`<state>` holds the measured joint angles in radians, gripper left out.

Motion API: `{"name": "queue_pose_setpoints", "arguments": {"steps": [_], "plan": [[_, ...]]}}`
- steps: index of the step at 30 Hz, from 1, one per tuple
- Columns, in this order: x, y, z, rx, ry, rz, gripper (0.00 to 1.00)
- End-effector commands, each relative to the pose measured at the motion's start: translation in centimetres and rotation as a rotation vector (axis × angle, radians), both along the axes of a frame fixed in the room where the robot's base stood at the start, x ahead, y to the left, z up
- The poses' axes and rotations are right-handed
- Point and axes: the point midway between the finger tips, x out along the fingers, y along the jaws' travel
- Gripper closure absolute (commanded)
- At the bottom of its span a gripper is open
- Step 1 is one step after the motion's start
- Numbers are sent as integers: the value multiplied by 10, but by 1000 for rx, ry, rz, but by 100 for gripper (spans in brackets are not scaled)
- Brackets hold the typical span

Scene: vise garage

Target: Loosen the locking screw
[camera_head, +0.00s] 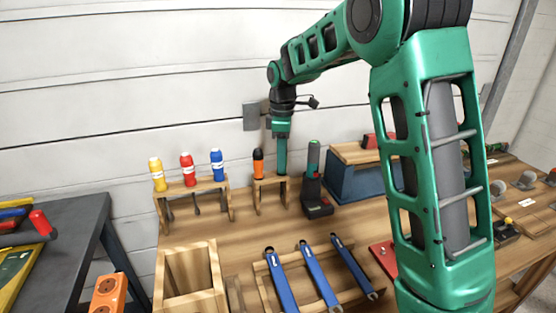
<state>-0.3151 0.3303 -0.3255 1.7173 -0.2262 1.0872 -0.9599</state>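My arm reaches over the workbench, and my gripper (281,168) points down at the right end of a small wooden stand (268,183). Its fingers look like one narrow green shape from this side, so I cannot tell whether they are open or what lies between them. An orange tool with a black top (258,162) stands in the same stand, just left of my gripper. I cannot make out a locking screw; part of the bench at the right is hidden behind my arm.
A green and black tool (313,178) stands close right of my gripper. A longer wooden rack (198,187) holds yellow, red and blue handled tools. Blue wrenches (318,276) lie in front, beside an open wooden box (190,275). A blue block with a wooden top (352,180) stands behind my arm.

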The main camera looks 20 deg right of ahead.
Motion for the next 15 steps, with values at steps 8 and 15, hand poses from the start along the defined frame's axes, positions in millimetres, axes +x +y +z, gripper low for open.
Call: {"name": "queue_pose_setpoints", "arguments": {"steps": [8,15], "plan": [[0,0,0,0,0,0,100],[1,0,5,1,-1,0,100]]}}
